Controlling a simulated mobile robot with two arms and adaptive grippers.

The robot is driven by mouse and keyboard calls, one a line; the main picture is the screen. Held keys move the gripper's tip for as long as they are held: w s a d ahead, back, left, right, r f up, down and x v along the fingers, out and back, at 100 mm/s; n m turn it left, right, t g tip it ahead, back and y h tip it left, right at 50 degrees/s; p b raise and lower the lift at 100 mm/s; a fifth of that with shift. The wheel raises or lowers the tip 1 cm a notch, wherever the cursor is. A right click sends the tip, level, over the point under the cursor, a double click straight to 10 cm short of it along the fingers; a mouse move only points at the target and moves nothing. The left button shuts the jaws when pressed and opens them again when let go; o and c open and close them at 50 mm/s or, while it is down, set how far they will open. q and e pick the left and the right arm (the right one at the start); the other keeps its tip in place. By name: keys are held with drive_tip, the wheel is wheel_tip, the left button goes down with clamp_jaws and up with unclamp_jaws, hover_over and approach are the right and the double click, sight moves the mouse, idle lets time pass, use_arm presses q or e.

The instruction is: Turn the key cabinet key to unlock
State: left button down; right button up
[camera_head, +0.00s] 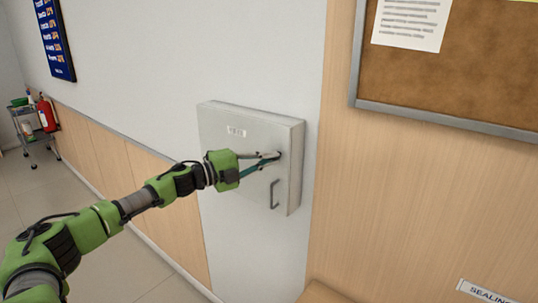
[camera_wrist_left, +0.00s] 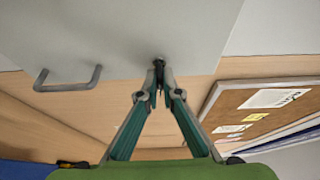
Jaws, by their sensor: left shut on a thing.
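The key cabinet (camera_head: 237,155) is a light grey box on the wall, with its door closed. A small label shows on its door and a dark handle (camera_head: 274,193) sits low at its right. My left gripper (camera_head: 276,156) reaches the door's right side above the handle, its fingers shut on the key. In the left wrist view, the fingertips (camera_wrist_left: 160,88) meet around the small dark key (camera_wrist_left: 159,64) at the door edge. The fingers mostly hide the key, and I cannot tell its turn angle. The handle (camera_wrist_left: 68,86) also shows there at the left. My right gripper is not in view.
A cork board (camera_head: 456,68) with papers hangs on the wood panel at the right. A small cart (camera_head: 35,134) with a red extinguisher (camera_head: 46,114) stands far left. A sign (camera_head: 485,292) shows at the lower right. The floor at the left is clear.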

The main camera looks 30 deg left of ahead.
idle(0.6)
use_arm(q)
drive_tip(key=c, duration=2.2)
unclamp_jaws()
drive_tip(key=shift+c, duration=0.2)
drive_tip(key=shift+d, duration=0.1)
drive_tip(key=shift+s, duration=0.1)
drive_tip(key=v, duration=0.7)
drive_tip(key=shift+s, duration=0.15)
